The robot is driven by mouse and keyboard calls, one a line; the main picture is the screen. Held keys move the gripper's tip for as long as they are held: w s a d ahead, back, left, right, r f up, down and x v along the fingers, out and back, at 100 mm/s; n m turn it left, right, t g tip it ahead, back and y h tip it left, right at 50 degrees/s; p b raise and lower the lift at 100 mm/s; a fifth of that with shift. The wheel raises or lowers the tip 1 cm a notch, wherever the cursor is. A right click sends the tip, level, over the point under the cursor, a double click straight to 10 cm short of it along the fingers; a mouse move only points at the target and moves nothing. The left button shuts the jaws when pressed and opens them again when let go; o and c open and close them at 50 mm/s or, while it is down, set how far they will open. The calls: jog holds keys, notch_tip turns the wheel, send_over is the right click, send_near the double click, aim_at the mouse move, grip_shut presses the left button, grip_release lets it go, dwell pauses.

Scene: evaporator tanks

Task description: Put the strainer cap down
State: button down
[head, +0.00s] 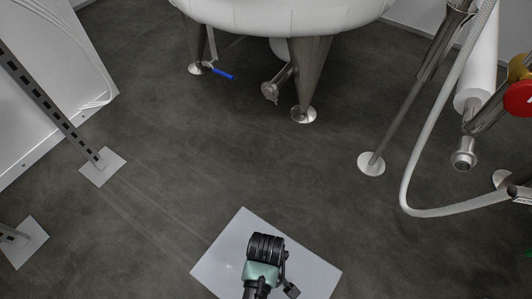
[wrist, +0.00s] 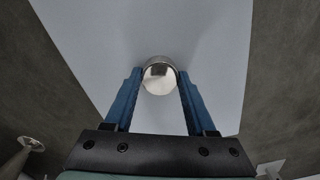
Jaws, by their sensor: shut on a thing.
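The strainer cap (wrist: 159,78) is a round, shiny metal piece in the wrist view. It sits between the two blue fingers of my gripper (wrist: 158,82), which are shut on it. A light grey panel (wrist: 100,30) fills the middle of the wrist view behind the cap. In the head view my gripper is over the same light grey square panel (head: 217,262) at the bottom centre, and my arm hides the fingers and the cap. I cannot tell whether the cap touches the panel.
A white tank (head: 280,14) on metal legs stands at the back. A blue-handled valve (head: 224,74) hangs under it. A pale hose (head: 425,212) curves at the right beside a metal pole (head: 400,110). A slotted post (head: 60,115) stands on the left. The dark floor between is clear.

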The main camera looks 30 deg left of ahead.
jog(key=shift+c, duration=1.1)
grip_release()
notch_tip(320, 180, up, 12)
jog(key=p, duration=0.8)
jog(key=shift+r, duration=0.15)
jog(key=shift+w, duration=0.1)
